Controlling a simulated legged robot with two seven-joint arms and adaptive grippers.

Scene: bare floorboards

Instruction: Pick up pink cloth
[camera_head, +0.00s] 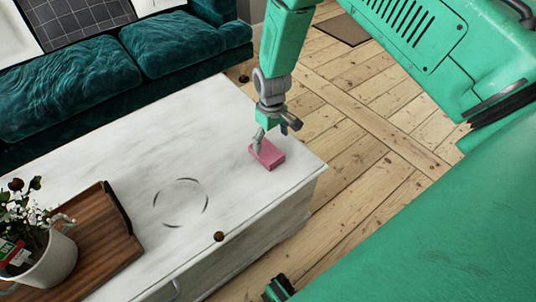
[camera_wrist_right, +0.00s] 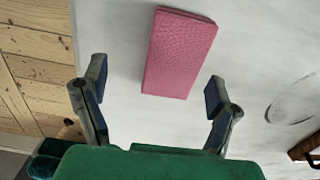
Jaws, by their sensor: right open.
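The pink cloth (camera_head: 268,156) is a folded, flat rectangular block on the white table, close to its right corner. In the right wrist view the pink cloth (camera_wrist_right: 180,52) lies ahead of and between the spread fingers, with a gap to each. My right gripper (camera_head: 262,146) points down just over the cloth in the head view. In its wrist view my right gripper (camera_wrist_right: 155,88) is open and empty. My left gripper is not clearly visible.
The white table (camera_head: 130,190) is mostly clear around the cloth and bears a dark ring mark. A brown wooden tray (camera_head: 105,240) and a potted plant (camera_head: 48,265) stand at its left. A teal sofa (camera_head: 75,80) is behind it; floorboards (camera_head: 370,165) lie right.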

